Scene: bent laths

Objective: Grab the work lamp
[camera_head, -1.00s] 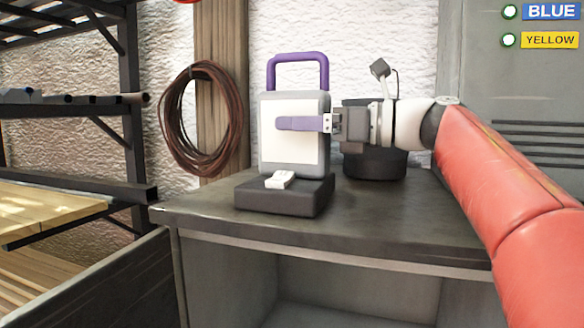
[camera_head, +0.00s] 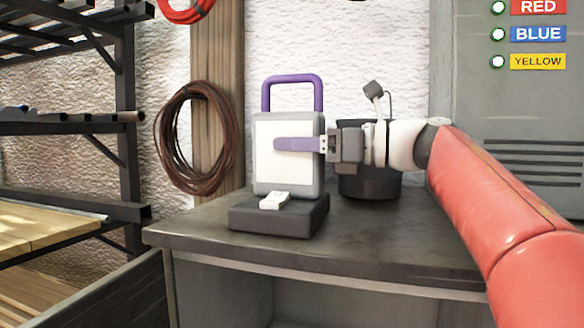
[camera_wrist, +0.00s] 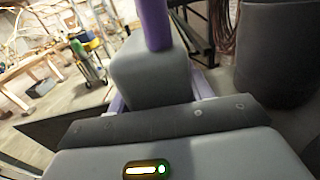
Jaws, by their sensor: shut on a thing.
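The work lamp (camera_head: 283,177) has a grey body with a white front panel and a purple loop handle on top. It stands upright at a dark block on the bench; I cannot tell whether the block is part of it. My gripper (camera_head: 285,144) reaches in from the right and is shut on the lamp's body, one purple finger lying across the white panel. The far finger is hidden there. In the wrist view, the lamp's grey side (camera_wrist: 150,68) sits between both fingers.
The dark block (camera_head: 270,222) carries a small white piece (camera_head: 274,200). A black round container (camera_head: 370,187) stands right behind my gripper. The grey bench (camera_head: 400,245) is clear at the front right. A brown cable coil (camera_head: 165,135) hangs on the wall, with a dark rack (camera_head: 125,90) at left.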

